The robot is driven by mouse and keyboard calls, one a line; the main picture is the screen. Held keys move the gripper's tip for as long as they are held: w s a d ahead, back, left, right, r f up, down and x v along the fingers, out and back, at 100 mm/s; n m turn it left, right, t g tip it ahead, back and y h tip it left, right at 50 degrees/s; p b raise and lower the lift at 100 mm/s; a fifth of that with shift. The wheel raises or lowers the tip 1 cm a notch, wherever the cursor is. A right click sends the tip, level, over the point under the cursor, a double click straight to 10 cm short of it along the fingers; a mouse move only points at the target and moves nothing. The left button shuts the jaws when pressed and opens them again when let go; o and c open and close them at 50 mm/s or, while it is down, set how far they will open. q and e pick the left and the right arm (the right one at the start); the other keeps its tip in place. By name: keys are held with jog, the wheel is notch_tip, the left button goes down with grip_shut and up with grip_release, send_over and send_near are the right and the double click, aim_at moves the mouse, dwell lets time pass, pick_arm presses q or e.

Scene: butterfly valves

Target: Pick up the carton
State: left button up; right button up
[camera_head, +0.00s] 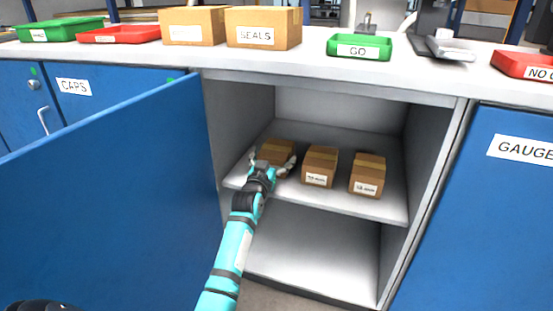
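Three small brown cartons stand in a row on the middle shelf (340,202) of an open cabinet. My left gripper (272,160) is at the left carton (279,146), with its fingers spread to the left and right of it. The gripper and wrist hide the front and lower part of that carton. I cannot tell whether the fingers touch it. The middle carton (320,166) and the right carton (368,175) stand apart with white labels on their fronts. My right gripper is not in view.
The blue cabinet door (110,200) is swung open on the left. The cabinet's grey side walls and the worktop (330,75) bound the opening. Green bin GO (359,47), the SEALS box (263,30) and red trays stand on top. The lower compartment is empty.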

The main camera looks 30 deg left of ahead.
pick_arm(q)
jog(key=c, duration=0.9)
jog(key=shift+r, duration=0.15)
jog(key=shift+r, duration=0.1)
